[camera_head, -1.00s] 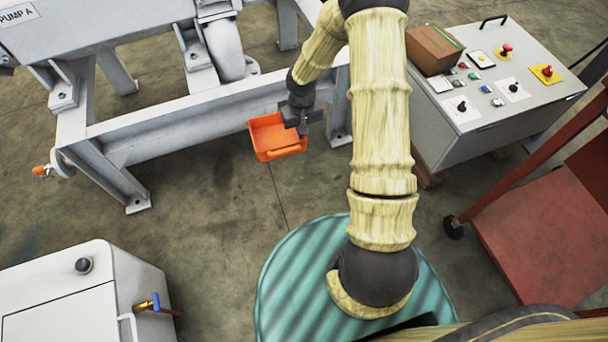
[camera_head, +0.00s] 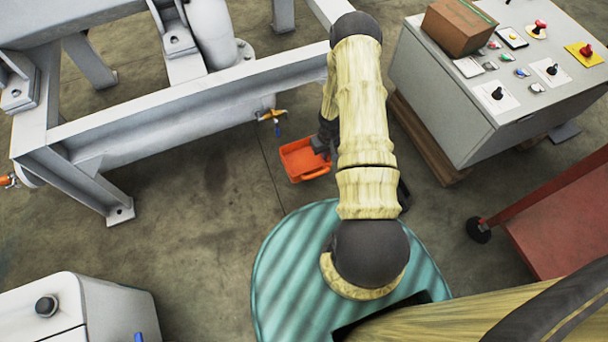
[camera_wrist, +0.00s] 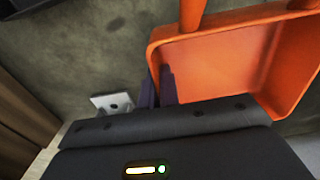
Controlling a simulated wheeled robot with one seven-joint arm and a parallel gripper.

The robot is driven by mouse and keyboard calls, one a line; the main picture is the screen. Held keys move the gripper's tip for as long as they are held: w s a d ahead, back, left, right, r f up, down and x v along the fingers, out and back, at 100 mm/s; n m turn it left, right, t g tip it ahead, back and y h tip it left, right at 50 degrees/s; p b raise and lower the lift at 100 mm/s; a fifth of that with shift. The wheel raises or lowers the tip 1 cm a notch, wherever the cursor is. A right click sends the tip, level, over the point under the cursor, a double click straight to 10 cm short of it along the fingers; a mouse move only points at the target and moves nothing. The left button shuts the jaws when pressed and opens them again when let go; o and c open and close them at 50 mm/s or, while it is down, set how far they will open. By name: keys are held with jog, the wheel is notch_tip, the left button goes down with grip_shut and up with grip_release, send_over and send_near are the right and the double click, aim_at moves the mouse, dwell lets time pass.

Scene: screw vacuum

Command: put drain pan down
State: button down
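The orange drain pan (camera_head: 301,160) is in front of the grey steel frame, over the concrete floor. It also fills the upper right of the wrist view (camera_wrist: 225,65). My gripper (camera_head: 322,146) is at the pan's right rear side in the head view, partly hidden by my arm. In the wrist view my gripper's dark fingers (camera_wrist: 159,86) are close together with the pan's wall between them. The pan looks roughly level. I cannot tell whether its underside touches the floor.
A valve with an orange handle (camera_head: 271,115) is on the frame (camera_head: 190,118) just behind the pan. A white cabinet (camera_head: 90,310) is at lower left. Floor left of the pan is clear.

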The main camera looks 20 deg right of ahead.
jog(key=shift+s, duration=0.15)
notch_tip(320, 180, down, 6)
jog(key=b, duration=0.4)
jog(key=shift+d+f, duration=0.1)
jog(key=shift+f+b, duration=1.25)
jog(key=shift+f, duration=0.55)
jog(key=shift+f, duration=0.2)
jog(key=c, duration=1.6)
grip_release()
jog(key=shift+c, duration=0.2)
jog(key=shift+r, duration=0.1)
